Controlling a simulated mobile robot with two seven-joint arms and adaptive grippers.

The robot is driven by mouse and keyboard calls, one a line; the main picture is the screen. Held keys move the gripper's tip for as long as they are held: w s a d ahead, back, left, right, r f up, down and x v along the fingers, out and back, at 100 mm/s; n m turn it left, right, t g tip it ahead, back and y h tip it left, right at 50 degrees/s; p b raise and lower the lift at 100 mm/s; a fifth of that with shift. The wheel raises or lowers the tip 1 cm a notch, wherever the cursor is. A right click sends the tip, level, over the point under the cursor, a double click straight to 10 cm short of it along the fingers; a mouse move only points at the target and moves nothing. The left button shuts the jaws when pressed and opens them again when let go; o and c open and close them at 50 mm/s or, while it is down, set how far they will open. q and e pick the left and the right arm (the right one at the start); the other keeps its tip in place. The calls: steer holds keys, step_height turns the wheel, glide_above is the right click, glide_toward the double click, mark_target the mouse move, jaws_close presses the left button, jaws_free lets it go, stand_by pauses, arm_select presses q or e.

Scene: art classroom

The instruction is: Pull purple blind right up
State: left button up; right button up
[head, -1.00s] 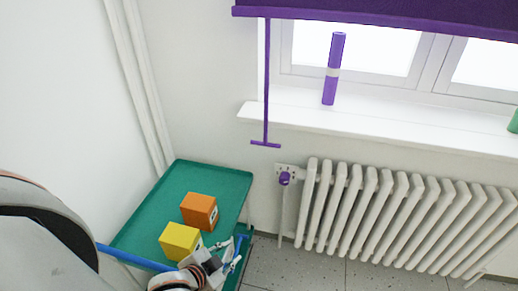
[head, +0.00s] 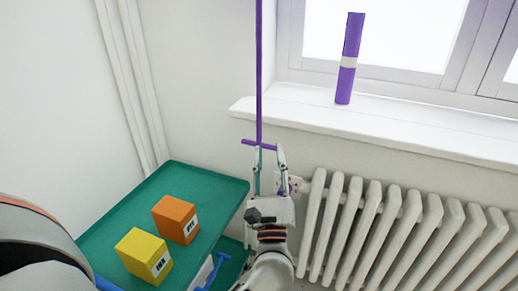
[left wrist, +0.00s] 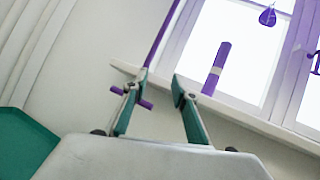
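A thin purple pull rod (head: 259,70) hangs by the window and ends in a short purple crossbar (head: 248,142). The blind itself is out of view now. My left gripper (head: 268,152) points up just under the crossbar, with its two fingers apart. In the left wrist view, my left gripper (left wrist: 160,75) is open, and the rod (left wrist: 163,38) and crossbar (left wrist: 146,103) show at the left finger, not centred between the fingers. I cannot tell whether that finger touches them. My right gripper is not in view.
A green-topped cart (head: 215,180) carries an orange box (head: 175,219) and a yellow box (head: 144,256). A white radiator (head: 400,240) stands right of my left gripper, below the sill (head: 400,125). A purple cylinder (head: 347,80) stands on the sill.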

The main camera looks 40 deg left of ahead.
mark_target(249, 142)
arm_select(q)
steer(key=w+a+f+n+g, duration=0.1)
steer(key=w+a+n+g, duration=0.1)
steer(key=n, duration=0.5)
steer(key=w+a+f+n+g+y+b, duration=0.1)
steer(key=w+a+n+g, duration=0.2)
steer(key=a+n, duration=0.3)
steer(key=w+a+f+n+g+y+b, duration=0.1)
steer(key=w+a+f+n+g, duration=0.1)
steer(key=a+n+g, duration=0.2)
steer(key=shift+w+a+f+n, duration=0.1)
steer(key=shift+w+n, duration=0.05)
steer(key=shift+n, duration=0.8)
steer(key=shift+w+a+n, duration=0.1)
steer(key=shift+w+n, duration=0.05)
steer(key=shift+n, duration=0.8)
jaws_close()
